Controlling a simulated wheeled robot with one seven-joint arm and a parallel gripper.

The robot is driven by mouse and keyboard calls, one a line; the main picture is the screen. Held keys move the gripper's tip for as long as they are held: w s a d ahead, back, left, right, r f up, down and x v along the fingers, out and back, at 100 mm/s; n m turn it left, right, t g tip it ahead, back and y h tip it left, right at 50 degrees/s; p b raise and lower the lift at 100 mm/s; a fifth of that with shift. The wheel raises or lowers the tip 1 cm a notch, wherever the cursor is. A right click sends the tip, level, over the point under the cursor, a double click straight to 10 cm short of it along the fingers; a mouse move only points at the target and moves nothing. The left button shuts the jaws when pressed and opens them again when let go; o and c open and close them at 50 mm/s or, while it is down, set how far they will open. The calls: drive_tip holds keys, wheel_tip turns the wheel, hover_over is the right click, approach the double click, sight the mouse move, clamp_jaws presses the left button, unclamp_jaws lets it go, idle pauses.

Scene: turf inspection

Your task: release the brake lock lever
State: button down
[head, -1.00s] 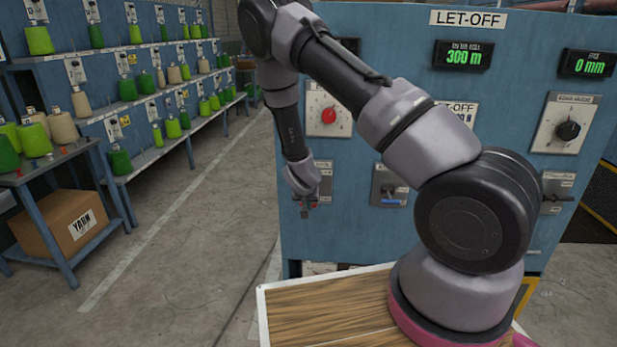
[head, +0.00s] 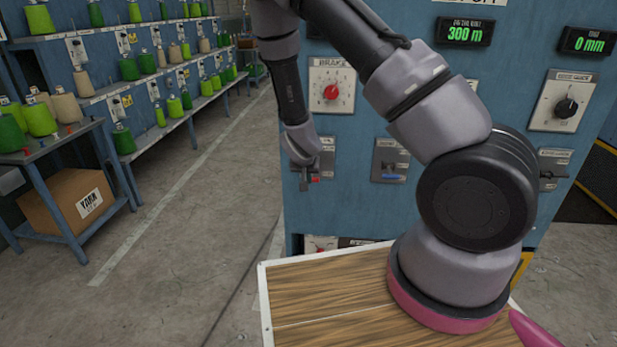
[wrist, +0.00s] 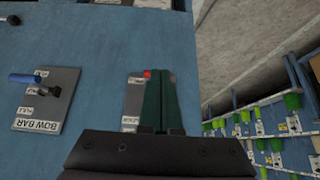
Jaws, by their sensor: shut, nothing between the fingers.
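The brake lock lever has a red handle (head: 315,181) on a grey plate, low on the blue panel below the red BRAKE knob (head: 331,92). My gripper (head: 305,187) is at this lever, covering part of the plate. In the wrist view my gripper (wrist: 160,75) has its green-dark fingers together in front of the grey plate, with a bit of red (wrist: 147,73) beside the fingertips on the left. The fingers hold nothing. Whether they touch the lever I cannot tell. Most of the lever is hidden.
A blue-handled lever (head: 393,177) is on a plate to the right; the wrist view shows it labelled BOW BAR (wrist: 38,124). A black dial (head: 565,108) is further right. Yarn racks (head: 165,77) and a box (head: 75,205) stand left, with open floor between.

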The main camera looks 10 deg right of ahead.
drive_tip(key=shift+s+a+r, duration=0.2)
drive_tip(key=shift+s+r, duration=0.05)
drive_tip(key=shift+s, duration=0.4)
drive_tip(key=shift+s+a+r, duration=0.2)
drive_tip(key=shift+s, duration=0.4)
drive_tip(key=s+d+r+m+y, duration=0.1)
drive_tip(key=s+r+y, duration=0.1)
drive_tip(key=r, duration=1.1)
drive_tip(key=s+d+r+m+y, duration=0.1)
drive_tip(key=s+r+y, duration=0.1)
drive_tip(key=r, duration=1)
drive_tip(key=s+d+r, duration=0.3)
drive_tip(key=s+r, duration=0.5)
drive_tip(key=s, duration=0.1)
drive_tip(key=s+d+r+n, duration=0.1)
drive_tip(key=s+d+r, duration=0.2)
drive_tip(key=s+r, duration=0.5)
drive_tip(key=shift+s+d+r+t, duration=0.2)
drive_tip(key=shift+s+r+t, duration=0.1)
drive_tip(key=shift+s, duration=0.8)
